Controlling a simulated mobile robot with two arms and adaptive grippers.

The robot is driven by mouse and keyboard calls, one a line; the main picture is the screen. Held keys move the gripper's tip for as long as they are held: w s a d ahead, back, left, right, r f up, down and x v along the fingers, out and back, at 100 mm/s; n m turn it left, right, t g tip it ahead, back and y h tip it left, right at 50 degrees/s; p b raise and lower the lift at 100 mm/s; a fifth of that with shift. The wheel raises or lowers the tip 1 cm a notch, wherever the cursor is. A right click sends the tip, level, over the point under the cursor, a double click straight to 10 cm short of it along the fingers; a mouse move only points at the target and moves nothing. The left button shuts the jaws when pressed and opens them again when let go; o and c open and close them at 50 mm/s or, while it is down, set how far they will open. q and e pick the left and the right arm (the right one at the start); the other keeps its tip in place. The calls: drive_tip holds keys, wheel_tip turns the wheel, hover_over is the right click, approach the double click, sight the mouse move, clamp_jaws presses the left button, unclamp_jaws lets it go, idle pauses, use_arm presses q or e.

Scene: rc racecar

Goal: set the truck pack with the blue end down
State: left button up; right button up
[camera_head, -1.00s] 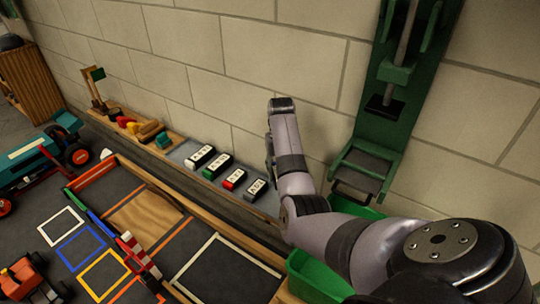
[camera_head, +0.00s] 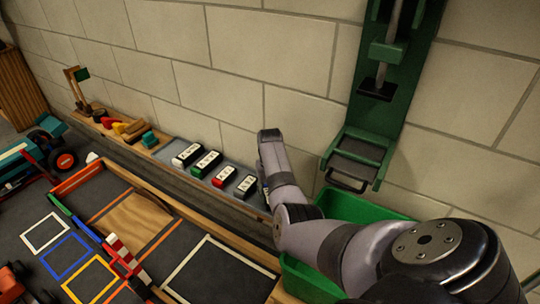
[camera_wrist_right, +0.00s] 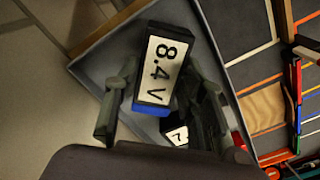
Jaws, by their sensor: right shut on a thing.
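In the right wrist view, the truck pack (camera_wrist_right: 166,72) is a black block with a white "8.4 V" label and a blue end (camera_wrist_right: 151,111). The blue end is toward my palm in the picture. My right gripper (camera_wrist_right: 160,92) is shut on the pack, one finger on each side, above a grey tray (camera_wrist_right: 88,68). I cannot tell whether the pack touches the tray. In the head view my right arm hides the gripper and most of the pack. My left gripper is in neither view.
A green bin (camera_head: 350,208) is beside my right arm, below a green wall press (camera_head: 364,150). A partitioned floor board (camera_head: 215,272) lies in front.

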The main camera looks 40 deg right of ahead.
idle(0.3)
drive_tip(key=o, duration=1.3)
drive_tip(key=shift+f, duration=0.1)
